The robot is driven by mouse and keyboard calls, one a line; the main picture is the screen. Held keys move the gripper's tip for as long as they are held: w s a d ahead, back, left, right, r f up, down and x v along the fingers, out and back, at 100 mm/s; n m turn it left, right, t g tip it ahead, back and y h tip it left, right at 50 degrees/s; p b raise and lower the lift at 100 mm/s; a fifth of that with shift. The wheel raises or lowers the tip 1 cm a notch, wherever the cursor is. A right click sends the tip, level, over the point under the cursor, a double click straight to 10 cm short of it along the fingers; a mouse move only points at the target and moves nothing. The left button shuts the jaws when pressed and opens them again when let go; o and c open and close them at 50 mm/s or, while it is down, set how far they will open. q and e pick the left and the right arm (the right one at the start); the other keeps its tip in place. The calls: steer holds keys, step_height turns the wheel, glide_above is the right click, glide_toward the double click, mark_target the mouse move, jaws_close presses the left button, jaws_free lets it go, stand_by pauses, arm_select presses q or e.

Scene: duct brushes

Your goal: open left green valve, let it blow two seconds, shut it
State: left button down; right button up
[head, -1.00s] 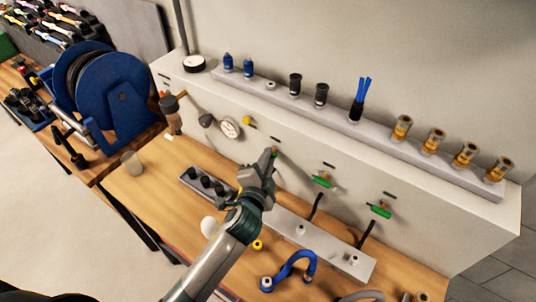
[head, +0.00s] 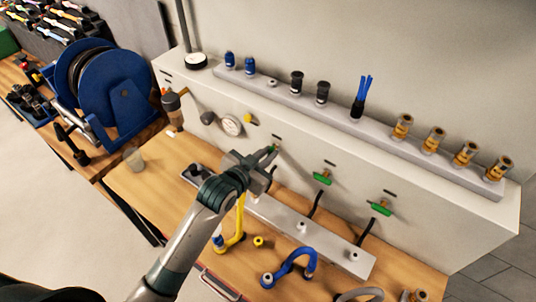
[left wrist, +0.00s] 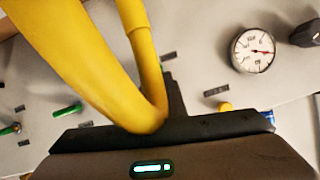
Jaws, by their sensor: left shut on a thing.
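The left green valve (head: 276,149) is on the front of the pale panel, and only a small green bit of it shows at my left fingertips. My left gripper (head: 269,154) is shut on its handle. The fingers and wrist hide the rest, so I cannot tell the handle's angle. In the left wrist view a yellow hose (left wrist: 85,60) crosses close in front of the gripper body and hides the fingertips. The middle green valve (head: 322,178) and right green valve (head: 380,208) are free on the panel. My right gripper is out of view.
A gauge (head: 231,125) and a yellow knob (head: 248,118) are left of the valve. The yellow hose (head: 239,220) rises from the bench beside my arm. A blue hose (head: 290,262) lies on the bench. A blue reel (head: 110,95) stands at the left.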

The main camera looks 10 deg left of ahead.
arm_select(q)
steer(key=shift+f+n+h, duration=0.1)
steer(key=shift+n+h, duration=0.2)
steer(key=shift+n, duration=0.1)
steer(key=shift+g, duration=0.3)
steer(key=c, duration=1.8)
jaws_free()
steer(key=shift+s+a, duration=0.1)
steer(key=v, duration=1.7)
steer(key=shift+s+a, duration=0.1)
